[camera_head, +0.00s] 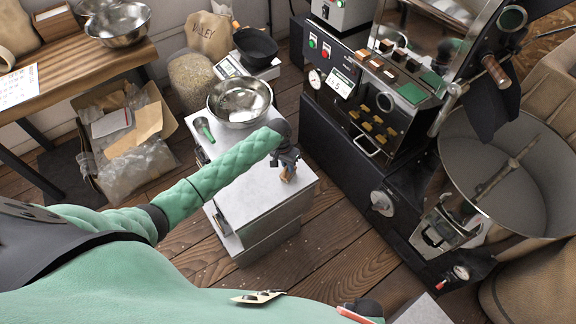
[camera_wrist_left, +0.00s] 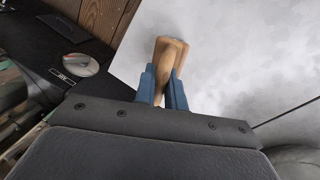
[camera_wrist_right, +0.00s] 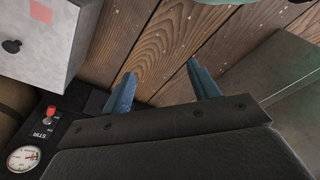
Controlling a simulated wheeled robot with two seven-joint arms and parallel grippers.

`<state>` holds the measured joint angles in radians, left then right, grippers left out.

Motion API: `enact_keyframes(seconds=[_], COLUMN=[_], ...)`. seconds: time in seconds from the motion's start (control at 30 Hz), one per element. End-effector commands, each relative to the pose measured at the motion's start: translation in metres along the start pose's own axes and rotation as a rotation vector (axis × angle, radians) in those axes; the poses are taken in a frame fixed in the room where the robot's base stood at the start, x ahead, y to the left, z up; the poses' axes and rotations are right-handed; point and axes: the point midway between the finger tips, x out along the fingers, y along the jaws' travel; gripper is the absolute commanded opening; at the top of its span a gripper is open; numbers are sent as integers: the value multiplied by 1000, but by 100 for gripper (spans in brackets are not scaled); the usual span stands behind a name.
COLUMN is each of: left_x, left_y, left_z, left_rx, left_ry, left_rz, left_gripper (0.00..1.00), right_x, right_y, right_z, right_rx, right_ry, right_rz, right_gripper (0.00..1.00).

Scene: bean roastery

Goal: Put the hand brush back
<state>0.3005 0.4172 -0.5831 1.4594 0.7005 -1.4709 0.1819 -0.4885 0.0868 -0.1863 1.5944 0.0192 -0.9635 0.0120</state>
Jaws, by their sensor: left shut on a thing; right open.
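My left gripper (camera_head: 286,162) is over the pale top of the small cabinet (camera_head: 240,200), near its right end. In the left wrist view its blue fingers (camera_wrist_left: 164,88) are closed on a tan wooden piece, which looks like the hand brush's handle (camera_wrist_left: 170,58). The handle of the hand brush also shows in the head view (camera_head: 288,175), just below the fingers. Its bristles are hidden, and I cannot tell whether it touches the top. My right gripper (camera_wrist_right: 163,84) is open and empty above the plank floor in the right wrist view.
A steel bowl (camera_head: 240,101) and a green scoop-like item (camera_head: 204,128) are on the cabinet's far left part. The roaster (camera_head: 365,120) with its round cooling bin (camera_head: 490,175) stands to the right. An open cardboard box (camera_head: 125,135) is on the floor at left.

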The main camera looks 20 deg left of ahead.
Motion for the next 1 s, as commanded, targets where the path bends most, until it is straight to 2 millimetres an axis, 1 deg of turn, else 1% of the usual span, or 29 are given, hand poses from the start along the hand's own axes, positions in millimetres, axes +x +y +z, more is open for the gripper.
enact_keyframes(seconds=[0.23, 0.27, 0.33, 0.37, 0.63, 0.73, 0.87, 0.9, 1.0], left_x=[3, 3, 3, 3, 2, -2, -17, -24, -43], left_y=[-1, -1, -1, -1, 0, 0, 0, 0, -1], left_z=[0, 0, 0, 0, 0, 0, -1, -1, -1], left_rx=[-1, -1, -1, -1, 0, 0, -1, 0, 1], left_ry=[0, 0, 0, 0, 0, 1, 3, 2, 3], left_rz=[0, 0, 0, 0, 0, 0, 1, 0, -1], left_gripper=[0, 18, 31, 34, 34, 34, 34, 34, 34], right_x=[0, 0, 0, 0, 0, 1, 1, -2, -21], right_y=[0, 0, 0, 0, 0, 0, 0, -1, -6], right_z=[0, 0, 0, 0, 0, 1, 2, 0, -5], right_rx=[0, 0, 0, 0, 0, 0, 1, 1, 4], right_ry=[0, 0, 0, 0, 1, -1, -14, -15, -11], right_rz=[0, 0, 0, 0, 0, 0, -1, -2, -8], right_gripper=[60, 60, 60, 60, 60, 60, 60, 60, 60])
